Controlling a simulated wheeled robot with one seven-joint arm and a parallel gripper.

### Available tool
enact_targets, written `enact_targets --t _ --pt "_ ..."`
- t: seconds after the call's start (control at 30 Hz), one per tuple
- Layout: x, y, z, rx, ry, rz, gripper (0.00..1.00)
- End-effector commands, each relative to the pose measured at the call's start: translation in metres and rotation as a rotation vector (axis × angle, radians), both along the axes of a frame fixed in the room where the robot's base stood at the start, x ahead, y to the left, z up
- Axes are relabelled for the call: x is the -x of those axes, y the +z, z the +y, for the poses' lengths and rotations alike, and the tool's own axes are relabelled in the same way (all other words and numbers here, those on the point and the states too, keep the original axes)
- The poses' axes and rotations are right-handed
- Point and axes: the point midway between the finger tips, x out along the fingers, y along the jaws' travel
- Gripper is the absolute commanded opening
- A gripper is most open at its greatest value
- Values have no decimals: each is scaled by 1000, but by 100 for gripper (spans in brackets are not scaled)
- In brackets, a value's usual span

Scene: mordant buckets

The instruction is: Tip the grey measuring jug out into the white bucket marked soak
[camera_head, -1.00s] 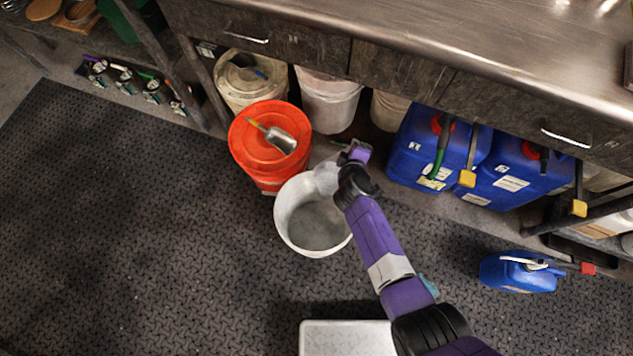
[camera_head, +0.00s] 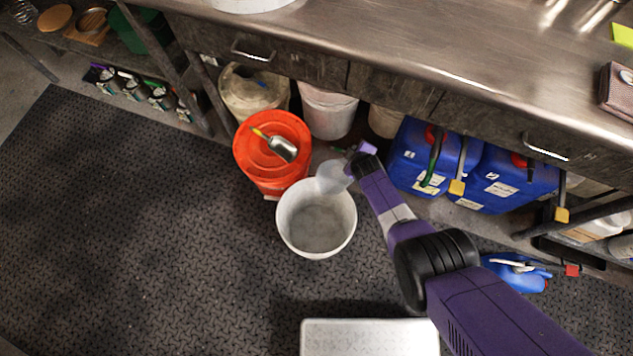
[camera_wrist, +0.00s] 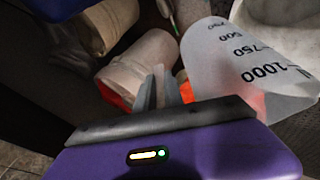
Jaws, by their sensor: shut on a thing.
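The grey measuring jug (camera_head: 332,177) looks pale and translucent. In the wrist view the jug (camera_wrist: 228,58) shows dark volume marks, among them 1000 and 750. My gripper (camera_head: 357,158) is shut on it from its right side in the head view. The jug overlaps the upper right rim of the white bucket (camera_head: 316,228); its exact height and tilt are hard to tell. The bucket stands upright on the floor mat with a grey interior. No soak marking can be read on it. The jug's contents are not visible.
An orange lidded bucket (camera_head: 262,158) with a metal scoop (camera_head: 282,148) stands close behind-left. Blue canisters (camera_head: 512,180) and pale buckets (camera_head: 328,110) are under the steel bench (camera_head: 440,50). A white platform (camera_head: 368,338) lies in front. The mat (camera_head: 140,240) at left is clear.

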Motion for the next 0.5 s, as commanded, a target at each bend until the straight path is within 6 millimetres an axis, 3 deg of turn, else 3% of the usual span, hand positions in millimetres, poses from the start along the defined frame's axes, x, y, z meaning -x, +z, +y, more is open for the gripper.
enact_targets --t 0.5 --pt "-12 -7 -10 -56 -6 79 0"
